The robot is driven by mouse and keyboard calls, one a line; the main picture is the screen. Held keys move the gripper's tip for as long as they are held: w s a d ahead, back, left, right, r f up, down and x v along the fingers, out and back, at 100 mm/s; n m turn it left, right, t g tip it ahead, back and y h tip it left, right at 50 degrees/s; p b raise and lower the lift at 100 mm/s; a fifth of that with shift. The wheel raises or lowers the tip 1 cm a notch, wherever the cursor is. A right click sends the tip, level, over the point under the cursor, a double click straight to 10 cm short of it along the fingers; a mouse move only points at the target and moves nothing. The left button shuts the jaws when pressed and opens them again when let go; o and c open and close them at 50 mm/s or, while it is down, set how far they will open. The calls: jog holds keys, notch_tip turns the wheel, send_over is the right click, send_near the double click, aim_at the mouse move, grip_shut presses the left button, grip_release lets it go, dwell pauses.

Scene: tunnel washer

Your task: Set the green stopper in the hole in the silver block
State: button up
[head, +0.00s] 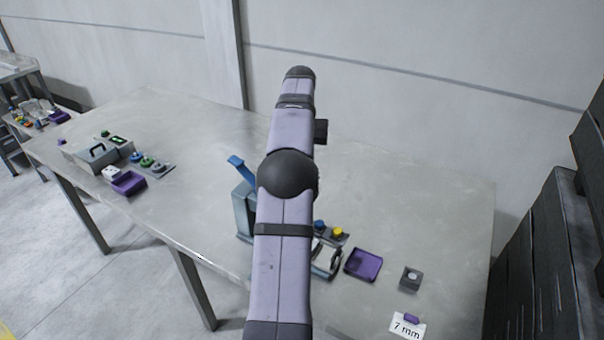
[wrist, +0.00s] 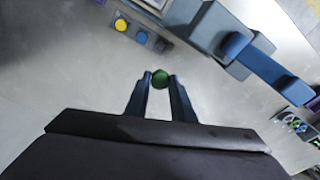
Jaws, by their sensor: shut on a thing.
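My gripper (wrist: 160,79) is shut on the green stopper (wrist: 161,76), whose round green top shows between the fingertips in the wrist view. The stopper's lower part cannot be made out. In the head view my arm hides the gripper and the stopper. A small grey block (head: 411,279) with a pale round spot on top stands near the right end of the table in the head view. It may be the silver block, but I cannot tell whether the spot is a hole. It is not clearly visible in the wrist view.
A purple tray (head: 363,265) lies left of the grey block, and a 7 mm card (head: 407,326) lies nearer. A blue-handled device (wrist: 232,42) stands beside my arm. A knob strip (wrist: 142,37) is near it. More boxes and knobs (head: 148,162) occupy the left; the table's right back is clear.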

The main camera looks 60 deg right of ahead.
jog(key=shift+s+d+r+p, duration=0.2)
jog(key=shift+r+p, duration=0.25)
jog(key=shift+r, duration=0.75)
jog(key=shift+s+d+r+p, duration=0.15)
jog(key=shift+r+p, duration=0.3)
jog(key=shift+r, duration=0.7)
jog(key=r, duration=0.1)
jog(key=r+p, duration=0.1)
jog(key=shift+s+a+r, duration=0.2)
jog(key=shift+s+r, duration=0.1)
jog(key=s+a+f+p, duration=0.35)
jog(key=s+a, duration=0.25)
jog(key=a, duration=0.3)
notch_tip(320, 180, down, 10)
jog(key=a, duration=0.1)
jog(key=shift+a+r, duration=0.25)
jog(key=shift+s+f+b, duration=0.1)
jog(key=shift+f+b, duration=0.05)
jog(key=shift+b, duration=0.2)
